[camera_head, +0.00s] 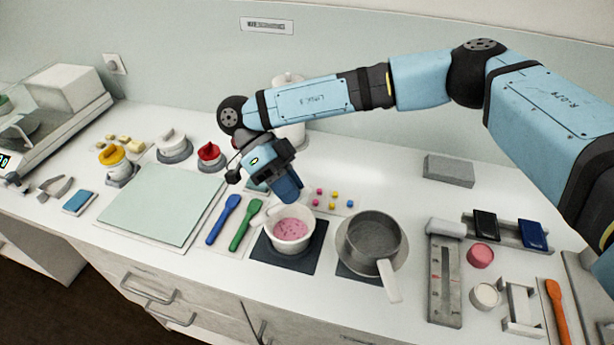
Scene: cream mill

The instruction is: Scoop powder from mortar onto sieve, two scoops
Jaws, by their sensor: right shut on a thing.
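The mortar (301,244) is a white bowl with pink powder (290,229) in it, on a dark mat. The sieve (372,237) is a round grey pan with a white handle, on a pale round stand right of the mortar; no pink powder shows in it. My right gripper (280,171) is above the mortar's back rim, shut on a dark blue tool (289,190) that points down toward the bowl. The tool's lower end is hard to make out, and I cannot tell whether it touches the mortar. My left gripper is not in view.
A blue spoon (223,219) and a green spoon (245,223) lie left of the mortar, beside a pale green board (160,205). A grey slider fixture (444,275) stands right of the sieve. A grey block (449,170) sits behind, with clear counter around it.

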